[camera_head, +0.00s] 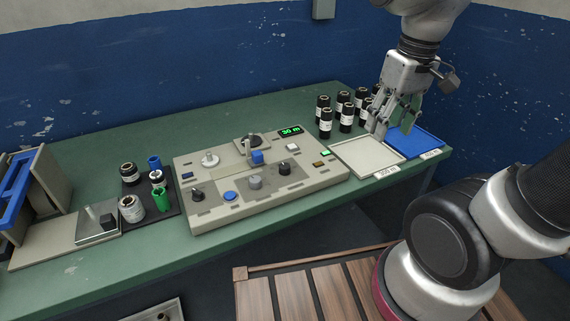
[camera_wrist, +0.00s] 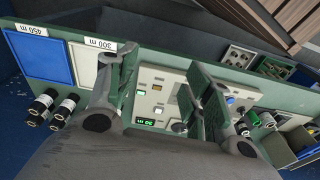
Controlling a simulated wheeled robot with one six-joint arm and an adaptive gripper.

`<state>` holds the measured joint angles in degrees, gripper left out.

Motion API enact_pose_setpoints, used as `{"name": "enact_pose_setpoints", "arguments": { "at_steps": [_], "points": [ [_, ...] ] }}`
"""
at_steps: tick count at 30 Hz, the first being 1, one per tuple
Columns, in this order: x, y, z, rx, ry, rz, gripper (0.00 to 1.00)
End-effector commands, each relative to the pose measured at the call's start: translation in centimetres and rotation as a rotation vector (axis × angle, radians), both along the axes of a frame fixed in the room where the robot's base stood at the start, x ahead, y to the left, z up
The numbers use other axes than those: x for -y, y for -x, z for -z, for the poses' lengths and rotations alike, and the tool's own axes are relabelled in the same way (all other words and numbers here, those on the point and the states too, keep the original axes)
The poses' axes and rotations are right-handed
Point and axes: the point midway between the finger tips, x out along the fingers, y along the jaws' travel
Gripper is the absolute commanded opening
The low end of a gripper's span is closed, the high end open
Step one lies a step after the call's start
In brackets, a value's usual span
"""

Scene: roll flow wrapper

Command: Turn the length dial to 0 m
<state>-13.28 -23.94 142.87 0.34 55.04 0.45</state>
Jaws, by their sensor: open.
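The grey control panel (camera_head: 225,210) lies on the green bench and carries several knobs; their labels are too small to read. My gripper (camera_head: 394,122) is open and empty, above the trays right of the panel, apart from every knob. In the wrist view its fingers (camera_wrist: 160,85) partly hide the panel.
Several black rolls (camera_head: 346,117) stand behind a white tray (camera_head: 365,155) and a blue tray (camera_head: 415,144). Left of the panel a dark mat (camera_head: 141,188) holds several rolls and cups. A blue-handled device (camera_head: 15,190) stands at far left. The bench front is clear.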

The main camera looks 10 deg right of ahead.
Motion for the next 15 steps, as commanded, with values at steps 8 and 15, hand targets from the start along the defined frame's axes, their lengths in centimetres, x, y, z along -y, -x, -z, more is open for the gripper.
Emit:
{"name": "enact_pose_setpoints", "arguments": {
  "at_steps": [8, 15],
  "points": [
    [-9.4, -7.1, 7.4, -0.178, 0.046, 0.042, 0.51],
    [-16.2, -12.2, 13.2, -0.176, 0.037, 0.347, 0.51]
  ]
}}
